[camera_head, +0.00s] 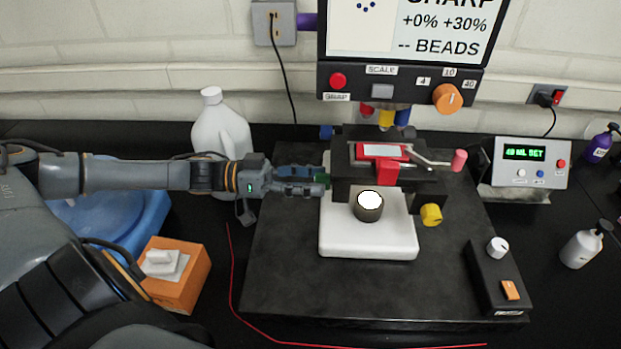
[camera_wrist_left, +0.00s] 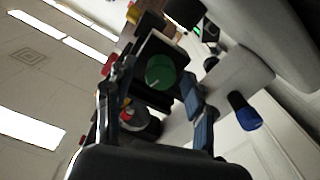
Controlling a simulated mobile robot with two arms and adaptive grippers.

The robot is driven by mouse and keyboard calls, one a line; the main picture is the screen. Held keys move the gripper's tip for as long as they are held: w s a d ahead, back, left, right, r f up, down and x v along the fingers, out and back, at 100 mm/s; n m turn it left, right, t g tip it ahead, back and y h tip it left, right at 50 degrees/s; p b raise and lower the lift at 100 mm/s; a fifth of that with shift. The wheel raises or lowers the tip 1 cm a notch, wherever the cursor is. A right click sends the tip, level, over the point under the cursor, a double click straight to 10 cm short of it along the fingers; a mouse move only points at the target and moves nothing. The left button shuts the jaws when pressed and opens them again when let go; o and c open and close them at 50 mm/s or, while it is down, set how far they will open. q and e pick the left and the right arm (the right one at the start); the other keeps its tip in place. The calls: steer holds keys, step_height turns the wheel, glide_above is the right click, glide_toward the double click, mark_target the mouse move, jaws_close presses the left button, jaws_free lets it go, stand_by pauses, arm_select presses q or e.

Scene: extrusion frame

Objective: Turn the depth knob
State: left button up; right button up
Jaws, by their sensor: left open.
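A round green knob (camera_wrist_left: 160,72) with a pale index line shows on a dark block in the left wrist view. It lies between and just beyond the fingers of my left gripper (camera_wrist_left: 158,92), and I cannot tell whether they touch it. In the head view my left gripper (camera_head: 322,181) is open at the left side of the dark microscope-like stage (camera_head: 345,186), with a sliver of green at its tips. A yellow knob (camera_head: 431,214) is on the stage's right side. No readable label names the depth knob. My right gripper is not in view.
A screen panel with an orange knob (camera_head: 447,98) hangs above the stage. A white base (camera_head: 367,242) carries a dark round cylinder (camera_head: 369,213). A white jug (camera_head: 220,133) stands behind my left arm. An orange box (camera_head: 182,279) and a red cord lie in front.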

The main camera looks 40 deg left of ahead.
arm_select(q)
jaws_close()
steer(key=shift+m+p, duration=1.9)
steer(key=shift+m, duration=1.8)
